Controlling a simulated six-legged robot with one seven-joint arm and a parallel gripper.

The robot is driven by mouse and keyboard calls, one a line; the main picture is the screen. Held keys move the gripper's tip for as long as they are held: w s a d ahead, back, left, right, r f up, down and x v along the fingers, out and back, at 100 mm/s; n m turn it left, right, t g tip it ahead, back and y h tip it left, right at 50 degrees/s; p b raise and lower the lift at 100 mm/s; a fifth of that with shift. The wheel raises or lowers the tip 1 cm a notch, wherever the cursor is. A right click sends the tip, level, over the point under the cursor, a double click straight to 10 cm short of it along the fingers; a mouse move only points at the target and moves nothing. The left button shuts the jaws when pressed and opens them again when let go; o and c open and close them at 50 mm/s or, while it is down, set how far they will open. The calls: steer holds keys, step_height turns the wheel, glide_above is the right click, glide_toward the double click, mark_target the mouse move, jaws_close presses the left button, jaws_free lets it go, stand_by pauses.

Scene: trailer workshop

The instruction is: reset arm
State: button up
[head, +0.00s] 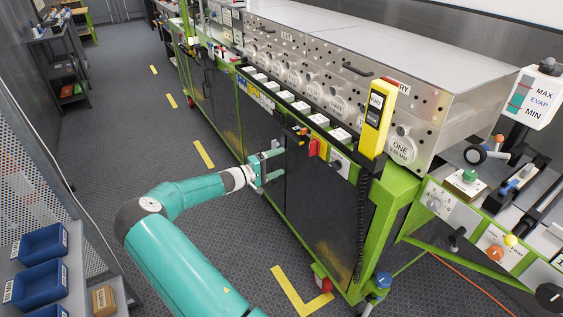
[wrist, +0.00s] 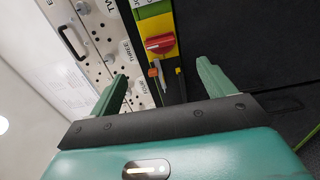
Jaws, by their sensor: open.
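My teal arm reaches forward over the floor from the bottom of the head view. My gripper (head: 272,164) is at its end, close to the front of the green-framed workbench (head: 384,212). In the wrist view my gripper (wrist: 160,85) has its two fingers spread apart with nothing between them. Beyond the fingers are a red rotary switch (wrist: 160,44) on a yellow plate and a small orange knob (wrist: 153,72). The red switch also shows in the head view (head: 317,147), to the right of my gripper. I cannot tell whether a finger touches the bench.
A yellow pendant control (head: 376,118) hangs on the bench's front corner. Blue bins (head: 42,245) stand on a shelf at the left, beside a perforated panel (head: 32,190). The grey floor aisle (head: 120,135) between the shelf and the bench is clear.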

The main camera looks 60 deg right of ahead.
stand_by(0.5)
steer(key=a+r+m+t+y, duration=0.1)
steer(key=a+r+t+y, duration=0.3)
steer(key=a, duration=0.9)
steer(key=a+r+t+y, duration=0.2)
steer(key=a+r+y, duration=0.3)
steer(key=a, duration=0.7)
steer(key=s+a+r+n+t+y, duration=0.2)
steer(key=s+a+r, duration=0.2)
steer(key=a, duration=0.6)
steer(key=s+a+r+n+t+y, duration=0.2)
steer(key=s+a+r+t, duration=0.1)
steer(key=a, duration=0.7)
steer(key=s+a+r+n+t+y, duration=0.2)
steer(key=s+a+r, duration=0.3)
steer(key=a, duration=0.6)
steer(key=shift+r+n+t+y, duration=0.3)
steer(key=shift+r+t+y, duration=0.15)
steer(key=shift+r, duration=0.25)
steer(key=shift+s, duration=0.1)
steer(key=c, duration=0.9)
steer(key=shift+d, duration=0.2)
steer(key=shift+c, duration=0.5)
